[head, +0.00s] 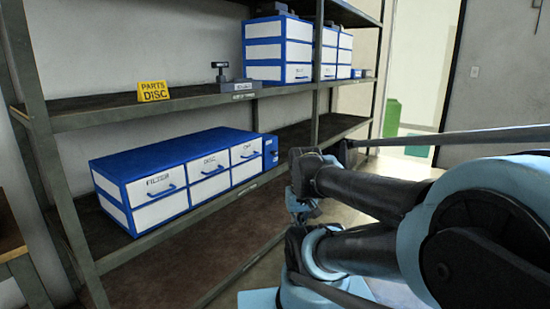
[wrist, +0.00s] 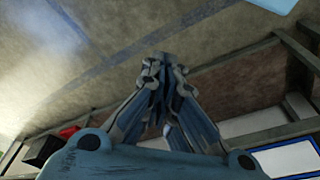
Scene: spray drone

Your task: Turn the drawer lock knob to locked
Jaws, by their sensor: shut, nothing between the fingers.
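A blue and white drawer unit (head: 180,150) stands on the lower shelf, with front labels that include FILTER and DISC. A narrow blue panel (head: 270,146) is at its right end, with a small dark part on it; I cannot tell whether this is the lock knob or how it is turned. My gripper (wrist: 163,58) is shut and empty in the wrist view, its fingertips together over bare floor. In the head view my folded arm hides much of the gripper, which is right of the drawer unit and apart from it.
A metal shelf rack (head: 190,100) carries a yellow PARTS DISC sign (head: 153,91), a small scale-like device (head: 233,80) and more blue drawer boxes (head: 278,50). In the wrist view a red part (wrist: 68,131) sits by a black block (wrist: 42,150). Floor right of the rack is open.

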